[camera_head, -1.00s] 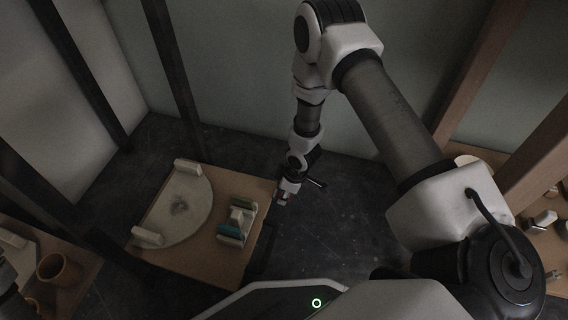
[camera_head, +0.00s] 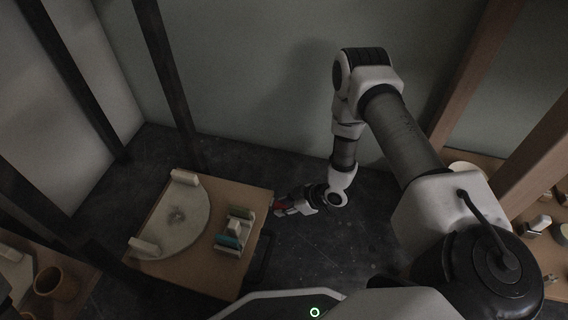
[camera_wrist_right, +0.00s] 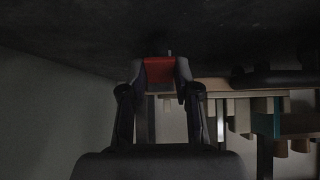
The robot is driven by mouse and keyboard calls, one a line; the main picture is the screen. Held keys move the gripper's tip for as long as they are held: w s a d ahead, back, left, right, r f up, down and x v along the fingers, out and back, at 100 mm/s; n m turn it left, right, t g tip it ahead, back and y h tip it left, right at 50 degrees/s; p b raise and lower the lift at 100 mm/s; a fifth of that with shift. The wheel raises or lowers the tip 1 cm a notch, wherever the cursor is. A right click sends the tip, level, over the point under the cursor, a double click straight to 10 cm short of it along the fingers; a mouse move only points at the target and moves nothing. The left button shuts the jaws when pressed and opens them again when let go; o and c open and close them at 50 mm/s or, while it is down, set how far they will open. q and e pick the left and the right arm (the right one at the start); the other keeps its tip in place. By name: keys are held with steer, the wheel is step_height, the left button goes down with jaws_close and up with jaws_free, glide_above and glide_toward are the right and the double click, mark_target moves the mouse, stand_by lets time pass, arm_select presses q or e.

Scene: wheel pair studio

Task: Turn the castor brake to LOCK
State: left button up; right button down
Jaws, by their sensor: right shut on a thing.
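The castor brake is a small red piece (camera_head: 281,206) low by the right edge of the wooden-topped cart. In the right wrist view the red castor brake (camera_wrist_right: 159,70) sits between both fingertips. My right gripper (camera_head: 279,208) comes in from the right, lying nearly level, and is shut on it; the right wrist view shows both fingers of the gripper (camera_wrist_right: 160,76) touching its sides. No LOCK marking can be read, and the castor wheel cannot be made out. My left gripper is not in view.
The cart top (camera_head: 196,279) carries a pale half-round plate (camera_head: 192,222) with end blocks and a teal-and-white block holder (camera_head: 229,241). A brown cup (camera_head: 57,283) stands on a surface at lower left. Dark posts rise behind the cart. Dark floor (camera_head: 330,255) is free right of it.

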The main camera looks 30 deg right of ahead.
steer(key=c, duration=0.8)
jaws_free()
steer(key=shift+c, duration=0.2)
steer(key=v, duration=1.2)
steer(key=shift+s, duration=0.1)
